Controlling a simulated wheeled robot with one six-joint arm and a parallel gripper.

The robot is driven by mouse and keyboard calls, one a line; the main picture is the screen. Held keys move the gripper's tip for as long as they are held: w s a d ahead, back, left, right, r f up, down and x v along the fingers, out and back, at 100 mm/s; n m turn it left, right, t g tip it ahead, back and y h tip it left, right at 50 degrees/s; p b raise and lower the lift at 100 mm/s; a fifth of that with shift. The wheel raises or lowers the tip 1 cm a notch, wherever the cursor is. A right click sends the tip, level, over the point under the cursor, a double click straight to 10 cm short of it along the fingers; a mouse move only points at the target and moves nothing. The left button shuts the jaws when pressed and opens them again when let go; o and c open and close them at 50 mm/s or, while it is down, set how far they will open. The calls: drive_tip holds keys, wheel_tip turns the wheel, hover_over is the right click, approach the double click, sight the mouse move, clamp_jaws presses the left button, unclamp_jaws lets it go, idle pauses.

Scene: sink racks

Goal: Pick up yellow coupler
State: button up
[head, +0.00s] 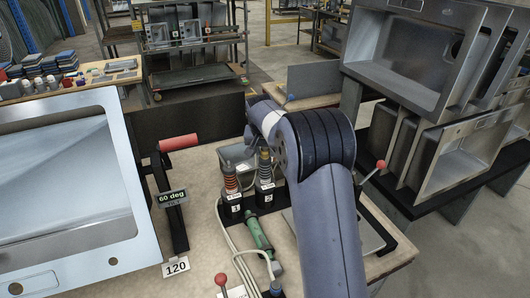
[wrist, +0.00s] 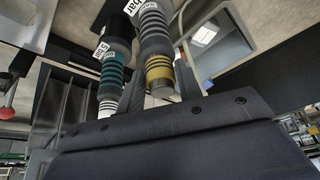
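The yellow coupler (wrist: 159,72), a dark ribbed piece with a yellow band, shows in the wrist view between the two fingers of my gripper (wrist: 160,78). One finger is on each side of it, very close; I cannot tell whether they touch it. In the head view, a coupler with a yellowish band (head: 265,164) stands upright in the black holder labelled 2, just left of my arm.
A teal-banded coupler (wrist: 110,75) stands close beside it in the wrist view. A green tool (head: 258,235) and hoses lie in front. A sink (head: 70,180) stands left, stacked sinks (head: 430,60) right.

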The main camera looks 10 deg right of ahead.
drive_tip(key=c, duration=0.5)
wheel_tip(320, 180, up, 10)
drive_tip(key=shift+b, duration=0.3)
drive_tip(key=shift+r, duration=0.1)
idle(0.3)
drive_tip(key=shift+r+p, duration=0.5)
drive_tip(key=shift+p, duration=0.15)
drive_tip(key=shift+r, duration=0.25)
drive_tip(key=shift+r+p, duration=1.4)
drive_tip(key=shift+p, duration=0.35)
